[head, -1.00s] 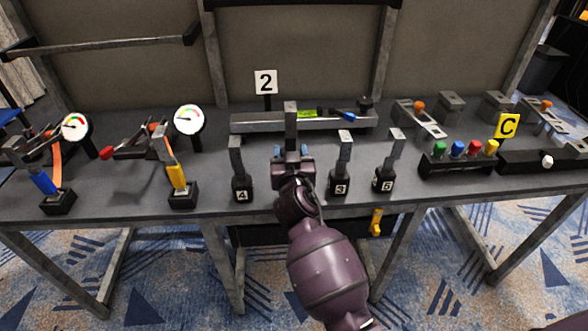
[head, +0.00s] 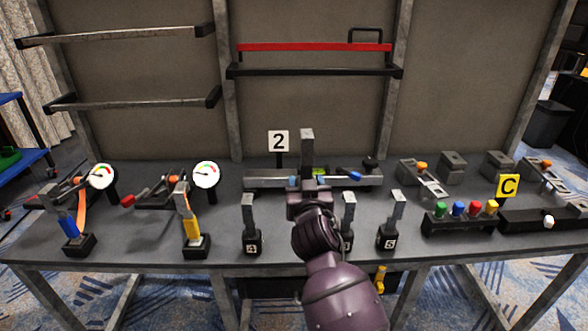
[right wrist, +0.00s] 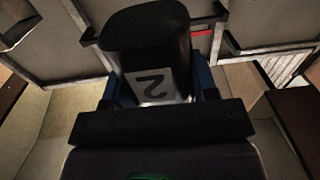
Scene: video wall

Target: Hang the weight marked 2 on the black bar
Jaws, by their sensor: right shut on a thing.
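The weight marked 2 (head: 307,148) shows its grey metal upright in the head view; its base is hidden behind my gripper. In the right wrist view its black base with an upside-down 2 on a white label (right wrist: 152,84) sits between blue finger pads. My right gripper (head: 308,185) is shut on it, above the table and in front of the wall. The black bar (head: 315,71) runs across the middle wall panel, above and behind the weight, apart from it. My left gripper is not in view.
A red bar (head: 315,47) is just above the black bar. Weights marked 4 (head: 251,243) and 5 (head: 388,238) stand on the table (head: 150,255), with another partly behind my arm. A "2" sign (head: 279,141) stands behind. The wall between table and black bar is clear.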

